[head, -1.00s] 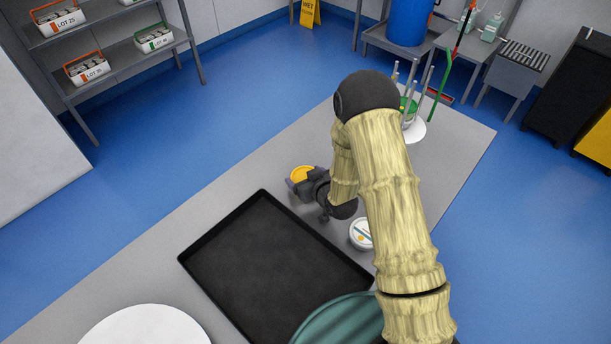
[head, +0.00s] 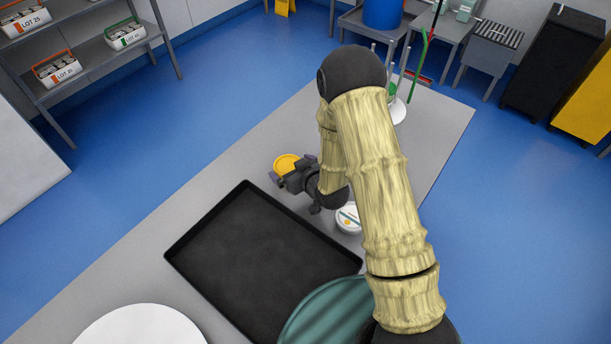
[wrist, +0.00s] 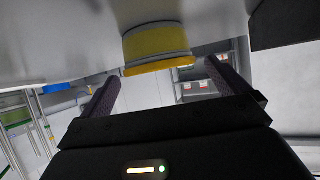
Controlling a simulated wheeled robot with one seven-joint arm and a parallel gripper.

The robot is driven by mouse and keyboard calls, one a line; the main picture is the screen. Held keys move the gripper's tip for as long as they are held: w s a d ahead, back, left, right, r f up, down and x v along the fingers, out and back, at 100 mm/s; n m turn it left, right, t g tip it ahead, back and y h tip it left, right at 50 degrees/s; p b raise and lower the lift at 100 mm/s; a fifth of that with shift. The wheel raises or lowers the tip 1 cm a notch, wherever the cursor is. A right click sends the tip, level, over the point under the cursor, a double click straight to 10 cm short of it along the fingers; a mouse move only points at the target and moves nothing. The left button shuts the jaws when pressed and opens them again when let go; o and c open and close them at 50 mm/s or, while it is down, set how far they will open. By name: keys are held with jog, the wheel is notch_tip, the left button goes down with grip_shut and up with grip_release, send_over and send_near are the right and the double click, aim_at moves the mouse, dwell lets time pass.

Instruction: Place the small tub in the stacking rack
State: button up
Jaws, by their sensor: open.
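A small round tub with a yellow lid (head: 287,162) stands on the grey table beyond the black tray. In the wrist view the yellow tub (wrist: 157,45) shows upside down, ahead of and between the two fingers. My gripper (head: 289,170) is open, its fingers low at the tub's near side; it also shows in the wrist view (wrist: 162,72). I cannot tell whether the fingers touch the tub. The stacking rack (head: 398,110), with upright posts on a white base and something green inside, stands at the table's far end, partly hidden by my arm.
A white tub with a labelled lid (head: 348,219) stands close to my gripper's right. The black tray (head: 255,255) fills the table's middle. A white round thing (head: 140,325) and a green ribbed round thing (head: 320,310) lie at the near edge. The table's left strip is clear.

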jog(key=v, duration=0.7)
jog(key=shift+s+d+r+p, duration=0.2)
jog(key=shift+s+r+p, duration=0.05)
jog(key=shift+r+p, duration=0.05)
jog(key=shift+s+d+r+p, duration=0.25)
jog(key=shift+s+d+p, duration=0.1)
jog(key=shift+s+p, duration=0.25)
jog(key=s+d+r+m+g+h, duration=0.25)
jog(key=d+r+h, duration=0.35)
jog(key=d, duration=0.4)
jog(key=s+d+r+m+g, duration=0.4)
jog(key=s+r, duration=0.3)
jog(key=s, duration=0.3)
jog(key=shift+r+g+h, duration=0.3)
jog(key=shift+r+g, duration=0.1)
jog(key=shift+g, duration=0.15)
jog(key=shift+s+d, duration=0.1)
jog(key=shift+d, duration=0.05)
